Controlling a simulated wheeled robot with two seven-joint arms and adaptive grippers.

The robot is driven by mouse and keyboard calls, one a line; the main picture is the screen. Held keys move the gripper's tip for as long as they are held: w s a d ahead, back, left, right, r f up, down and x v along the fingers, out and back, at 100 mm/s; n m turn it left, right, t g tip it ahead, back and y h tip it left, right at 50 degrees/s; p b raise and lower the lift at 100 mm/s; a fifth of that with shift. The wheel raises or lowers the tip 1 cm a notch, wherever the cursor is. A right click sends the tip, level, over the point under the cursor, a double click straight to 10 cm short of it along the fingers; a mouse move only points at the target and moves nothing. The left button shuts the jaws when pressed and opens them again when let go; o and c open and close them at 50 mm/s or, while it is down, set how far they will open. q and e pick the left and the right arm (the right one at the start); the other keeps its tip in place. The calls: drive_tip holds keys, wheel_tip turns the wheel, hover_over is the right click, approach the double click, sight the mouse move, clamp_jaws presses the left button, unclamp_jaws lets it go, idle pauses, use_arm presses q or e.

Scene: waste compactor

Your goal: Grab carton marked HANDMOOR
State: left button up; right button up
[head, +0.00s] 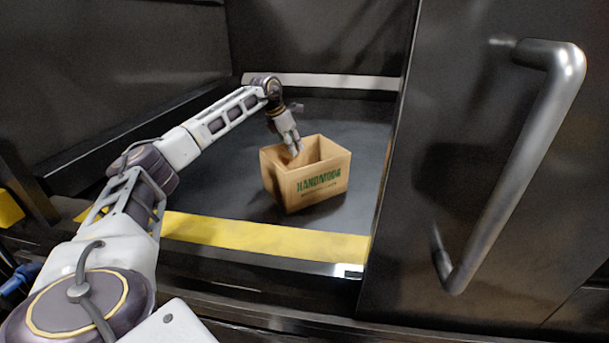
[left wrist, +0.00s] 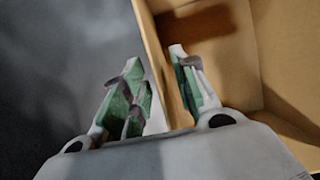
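The open-topped cardboard carton (head: 318,188) with green HANDMOOR lettering stands upright on the dark compactor floor in the head view. My left gripper (head: 294,150) is at its left wall, pointing down. In the left wrist view the gripper (left wrist: 155,60) is open. One finger is outside the carton over the dark floor and the other is on the inner side, with the carton's wall (left wrist: 151,28) running between them. I cannot tell whether either finger touches the cardboard. The inside of the carton that shows looks empty. My right gripper is not in view.
A yellow strip (head: 255,236) marks the front edge of the compactor floor. A dark door panel with a thick metal handle (head: 518,165) stands at the right. Dark walls close the left and back, and bare floor surrounds the carton.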

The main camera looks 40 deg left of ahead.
use_arm(q)
drive_tip(key=shift+x, duration=1.25)
clamp_jaws()
